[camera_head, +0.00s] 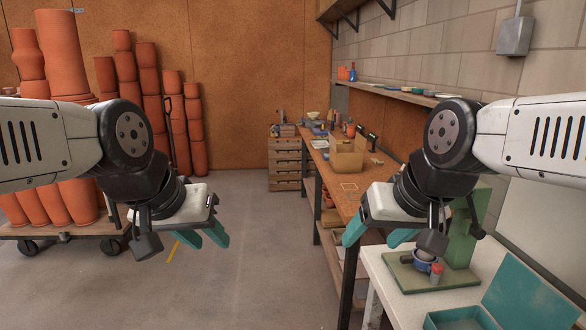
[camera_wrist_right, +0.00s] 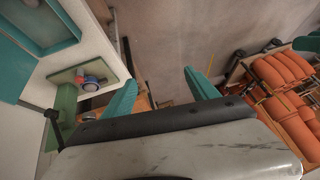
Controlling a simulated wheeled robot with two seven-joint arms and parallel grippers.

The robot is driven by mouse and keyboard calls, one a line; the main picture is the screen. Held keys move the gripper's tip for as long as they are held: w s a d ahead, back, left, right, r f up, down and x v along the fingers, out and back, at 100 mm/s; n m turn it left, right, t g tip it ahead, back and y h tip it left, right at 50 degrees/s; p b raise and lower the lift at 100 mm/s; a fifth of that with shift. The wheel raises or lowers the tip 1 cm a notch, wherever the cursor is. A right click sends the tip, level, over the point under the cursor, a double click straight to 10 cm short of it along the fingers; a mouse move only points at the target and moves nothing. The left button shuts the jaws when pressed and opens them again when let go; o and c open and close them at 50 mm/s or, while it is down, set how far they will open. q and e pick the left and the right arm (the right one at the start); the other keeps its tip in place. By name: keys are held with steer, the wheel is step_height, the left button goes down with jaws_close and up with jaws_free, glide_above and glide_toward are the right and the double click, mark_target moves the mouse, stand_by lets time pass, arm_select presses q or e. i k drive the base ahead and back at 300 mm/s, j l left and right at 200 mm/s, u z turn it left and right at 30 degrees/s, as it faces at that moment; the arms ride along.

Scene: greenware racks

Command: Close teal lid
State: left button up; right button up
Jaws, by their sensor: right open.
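The teal lid (camera_head: 530,296) stands open at the lower right of the head view, leaning back from its teal box (camera_head: 462,319) on the white table. The box is cut off by the bottom edge. In the right wrist view, the box (camera_wrist_right: 66,43) and the lid (camera_wrist_right: 10,74) show at the upper left, partly cropped. My right gripper (camera_head: 376,238) is open and empty, left of the box and apart from it; its fingers also show in the wrist view (camera_wrist_right: 160,88). My left gripper (camera_head: 204,237) is open and empty over the floor, far from the lid.
A green press (camera_head: 466,235) on a green base stands behind the box, with a blue cup (camera_head: 424,260) and a small red-capped item (camera_head: 436,273) on it. A wooden workbench (camera_head: 350,187) runs behind. A cart of clay pots (camera_head: 60,233) stands left. The middle floor is clear.

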mark_target(518, 298)
steer(key=z, duration=1.65)
steer(key=i+j, duration=0.2)
steer(key=j+z, duration=0.05)
steer(key=j, duration=0.05)
